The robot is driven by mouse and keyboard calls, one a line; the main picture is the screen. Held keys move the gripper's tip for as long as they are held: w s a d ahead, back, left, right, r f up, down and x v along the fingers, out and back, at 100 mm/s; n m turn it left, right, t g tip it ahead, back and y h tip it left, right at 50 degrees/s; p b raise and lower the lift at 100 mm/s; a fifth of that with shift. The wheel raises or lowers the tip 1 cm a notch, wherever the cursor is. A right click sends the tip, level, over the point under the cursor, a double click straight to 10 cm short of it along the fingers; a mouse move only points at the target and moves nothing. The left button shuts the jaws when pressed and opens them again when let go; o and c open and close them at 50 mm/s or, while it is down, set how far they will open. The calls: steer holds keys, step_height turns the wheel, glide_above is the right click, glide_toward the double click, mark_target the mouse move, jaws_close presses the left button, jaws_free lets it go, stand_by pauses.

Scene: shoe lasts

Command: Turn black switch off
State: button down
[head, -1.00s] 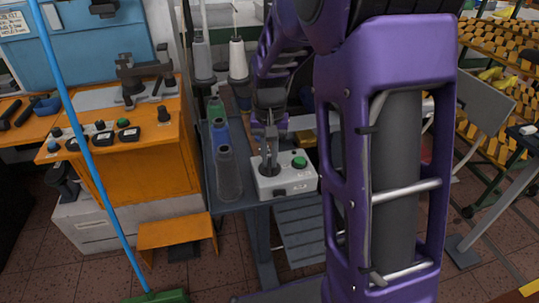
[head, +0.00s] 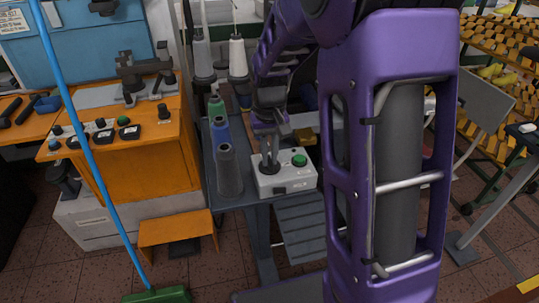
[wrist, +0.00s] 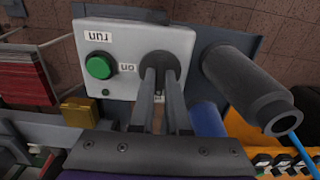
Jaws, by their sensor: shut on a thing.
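The black switch (head: 269,169) is a round dark knob on the top of a light grey control box (head: 298,183). It also shows in the wrist view (wrist: 159,60), beside a printed label that seems to read "ON" upside down. A green button (head: 299,160) sits on the same box, right of the switch; in the wrist view the green button (wrist: 99,67) is on the left. My gripper (head: 269,157) points down at the box from above. Its fingers (wrist: 162,80) are closed on the switch and hide part of it.
Dark and blue thread spools (head: 229,170) stand close to the box's left. A grey table (head: 238,200) carries them. An orange machine (head: 147,160) stands further left, with a blue broom handle (head: 88,150) in front.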

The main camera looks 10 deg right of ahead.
steer(key=c, duration=0.9)
jaws_free()
steer(key=shift+r, duration=0.1)
step_height(320, 180, up, 17)
steer(key=p, duration=0.2)
steer(key=shift+r, duration=0.15)
